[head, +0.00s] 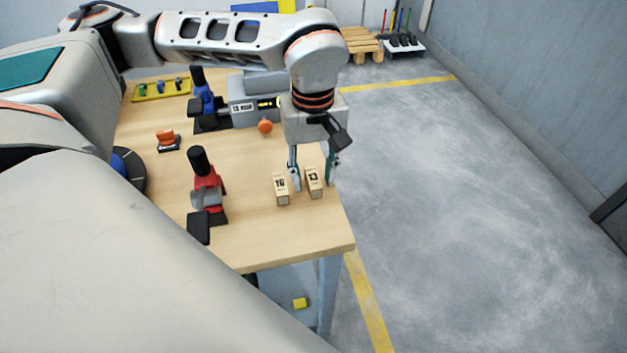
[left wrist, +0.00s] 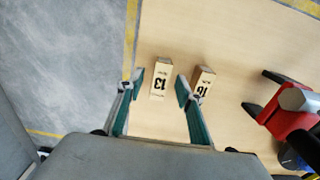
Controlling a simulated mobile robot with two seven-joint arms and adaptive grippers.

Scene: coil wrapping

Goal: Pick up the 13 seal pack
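The 13 seal pack (head: 313,182) is a small tan box marked 13, standing near the right edge of the wooden table. In the left wrist view the 13 pack (left wrist: 161,79) lies ahead of and between the two fingers. The similar 16 pack (head: 281,188) stands just left of it in the head view; it also shows in the left wrist view (left wrist: 203,79), beside one finger. My left gripper (head: 313,180) is open and points down over the packs; its fingers (left wrist: 157,97) hold nothing. My right gripper is in neither view.
A red tool (head: 205,190) with a black handle stands left of the packs. A blue tool (head: 205,100), a grey machine (head: 243,115) and an orange ball (head: 265,126) are farther back. The front right table corner (head: 320,236) is clear.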

